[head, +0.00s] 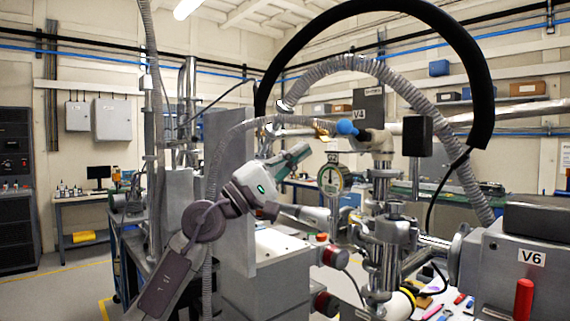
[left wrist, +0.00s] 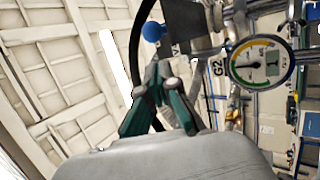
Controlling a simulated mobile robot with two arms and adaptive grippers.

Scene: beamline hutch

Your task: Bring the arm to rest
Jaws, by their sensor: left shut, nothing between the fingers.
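My left arm rises from the lower left in the head view, its forearm angled up to the right. My left gripper (head: 303,150) points up and to the right, just left of a round dial gauge (head: 330,178). In the left wrist view the dark green fingers of my gripper (left wrist: 157,72) are closed together with nothing between them. The gauge (left wrist: 262,62), labelled G2, stands apart to their right. A blue ball knob (head: 347,127) is beyond the fingers; it also shows in the left wrist view (left wrist: 153,31). My right gripper is not in view.
A valve assembly labelled V4 (head: 369,105) stands right of the gripper. A thick black hose (head: 478,75) and a ribbed hose arch overhead. A grey unit labelled V6 (head: 530,258) fills the lower right. Open floor (head: 55,285) lies at the left.

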